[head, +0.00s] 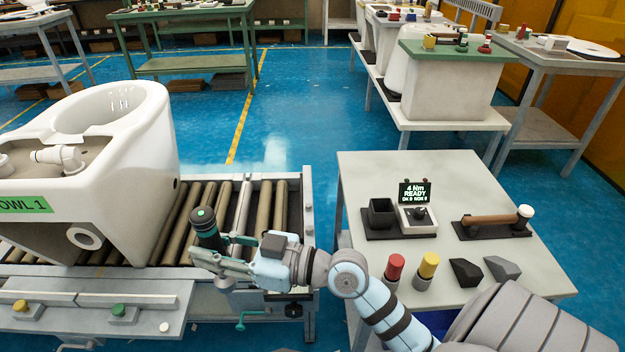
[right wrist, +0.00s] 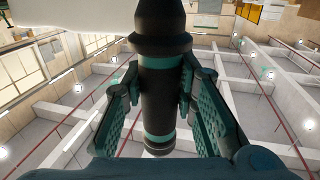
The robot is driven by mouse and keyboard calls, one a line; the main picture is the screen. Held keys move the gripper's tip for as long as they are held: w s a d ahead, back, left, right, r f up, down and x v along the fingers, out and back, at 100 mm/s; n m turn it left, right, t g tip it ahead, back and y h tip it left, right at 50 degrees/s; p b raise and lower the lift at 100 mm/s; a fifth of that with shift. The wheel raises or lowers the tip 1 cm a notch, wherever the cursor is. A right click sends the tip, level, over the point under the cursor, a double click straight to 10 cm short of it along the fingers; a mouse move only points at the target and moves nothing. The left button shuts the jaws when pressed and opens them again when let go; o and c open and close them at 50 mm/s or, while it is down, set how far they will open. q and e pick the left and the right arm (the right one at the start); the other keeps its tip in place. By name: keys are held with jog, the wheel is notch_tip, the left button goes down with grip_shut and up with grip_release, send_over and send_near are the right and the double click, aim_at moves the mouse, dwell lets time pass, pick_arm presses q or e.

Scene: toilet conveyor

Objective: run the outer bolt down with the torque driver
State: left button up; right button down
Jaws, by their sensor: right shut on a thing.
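My right gripper (head: 208,256) is shut on the torque driver (head: 206,226), a dark tool with a green-lit top. It stands roughly upright over the conveyor's near edge, to the right of the white toilet bowl (head: 140,150) and apart from it. In the right wrist view the driver (right wrist: 160,90), black with teal bands, sits between both finger pads of the gripper (right wrist: 160,95). The bowl carries a green "BOWL 1" label and white fittings (head: 60,157) on its left part. I cannot pick out the outer bolt. My left gripper is not in view.
A side table (head: 460,270) at right holds a display (head: 417,193) reading "4 Nm READY, OK 0, NOK 0", a dark holder (head: 381,214), red and yellow capped pieces and dark blocks. The roller conveyor (head: 262,208) has bare rollers right of the bowl. A button panel (head: 150,300) runs along its front.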

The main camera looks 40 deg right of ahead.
jog(key=w+d+f+m+t+h+b, duration=0.1)
jog(key=w+d+f+m+t+h, duration=0.15)
jog(key=w+d+f+h, duration=0.35)
jog(key=w+d+f+m+t+h+b, duration=0.1)
jog(key=w+d+f+m+t+h, duration=0.2)
jog(key=d, duration=0.5)
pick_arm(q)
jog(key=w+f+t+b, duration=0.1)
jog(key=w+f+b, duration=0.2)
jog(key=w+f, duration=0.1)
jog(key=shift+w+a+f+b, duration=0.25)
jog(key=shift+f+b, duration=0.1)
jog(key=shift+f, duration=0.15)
pick_arm(e)
jog(key=w+d+m+g+h, duration=0.2)
jog(key=d+m+h, duration=0.2)
jog(key=d, duration=0.4)
jog(key=w+d+f+m+g+h, duration=0.1)
jog(key=w+d+m+h, duration=0.1)
jog(key=d+m+h, duration=0.2)
jog(key=d+h, duration=0.3)
jog(key=d, duration=0.1)
jog(key=shift+d+f+g, duration=0.2)
jog(key=shift+d+g, duration=0.15)
